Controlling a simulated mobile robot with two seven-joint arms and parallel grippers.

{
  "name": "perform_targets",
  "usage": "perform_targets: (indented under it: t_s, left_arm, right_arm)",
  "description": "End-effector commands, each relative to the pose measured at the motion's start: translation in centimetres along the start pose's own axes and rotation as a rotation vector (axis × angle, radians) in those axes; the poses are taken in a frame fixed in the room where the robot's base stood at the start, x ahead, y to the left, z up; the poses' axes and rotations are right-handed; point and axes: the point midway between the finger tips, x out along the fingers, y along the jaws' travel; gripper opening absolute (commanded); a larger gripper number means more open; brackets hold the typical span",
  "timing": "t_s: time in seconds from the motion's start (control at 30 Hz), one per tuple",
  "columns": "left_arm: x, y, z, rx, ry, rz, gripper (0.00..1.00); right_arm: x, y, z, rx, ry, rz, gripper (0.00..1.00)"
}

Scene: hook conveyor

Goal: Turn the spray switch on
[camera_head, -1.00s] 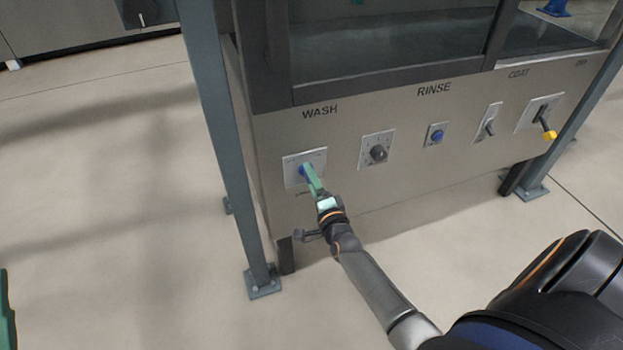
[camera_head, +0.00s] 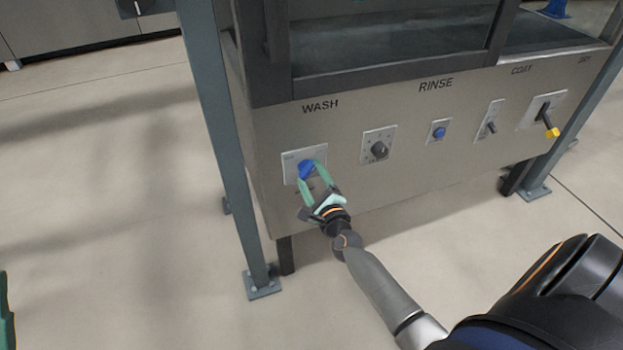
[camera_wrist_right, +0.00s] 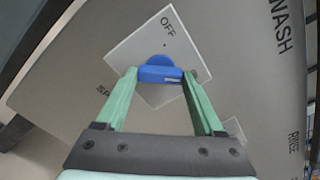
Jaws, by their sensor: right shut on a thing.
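The spray switch is a blue rotary knob (camera_head: 306,169) on a pale square plate (camera_head: 289,158) under the word WASH. My right gripper (camera_head: 311,172) is at the knob, with its green fingers on either side of it. In the right wrist view the knob (camera_wrist_right: 160,73) sits between the fingertips, which are shut on it. The plate (camera_wrist_right: 150,45) looks tilted there, with OFF readable above the knob and the other label partly hidden by a finger. Of my left gripper, only a green part (camera_head: 6,312) shows at the left edge; its jaws cannot be judged.
Right of the switch are a dark dial (camera_head: 379,150), a blue button (camera_head: 438,132), a toggle (camera_head: 491,127) and a yellow-tipped lever (camera_head: 549,122). A grey post (camera_head: 222,140) stands close left of the panel. The floor at left is clear.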

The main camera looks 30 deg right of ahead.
Motion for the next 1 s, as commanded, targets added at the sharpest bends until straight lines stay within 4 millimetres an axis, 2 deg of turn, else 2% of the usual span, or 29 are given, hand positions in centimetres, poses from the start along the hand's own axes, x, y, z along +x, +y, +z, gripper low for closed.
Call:
perform_targets:
  t_s: [0.3,0.77,0.8,1.0]
  left_arm:
    - [-0.27,0.19,0.24,-0.008,-0.001,-0.001,0.0]
    - [-0.32,0.24,0.29,-0.012,-0.004,-0.001,0.0]
    - [-0.34,0.25,0.3,-0.012,-0.005,-0.001,0.0]
    - [-0.36,0.27,0.32,-0.012,-0.006,-0.001,0.0]
  right_arm:
    - [-0.03,0.06,-0.04,0.089,0.001,0.001,0.14]
    - [-0.03,0.05,-0.01,0.105,0.001,0.001,0.14]
    - [-0.03,0.05,-0.01,0.105,0.001,0.001,0.73]
    - [-0.02,0.03,0.0,0.102,0.001,0.001,0.96]
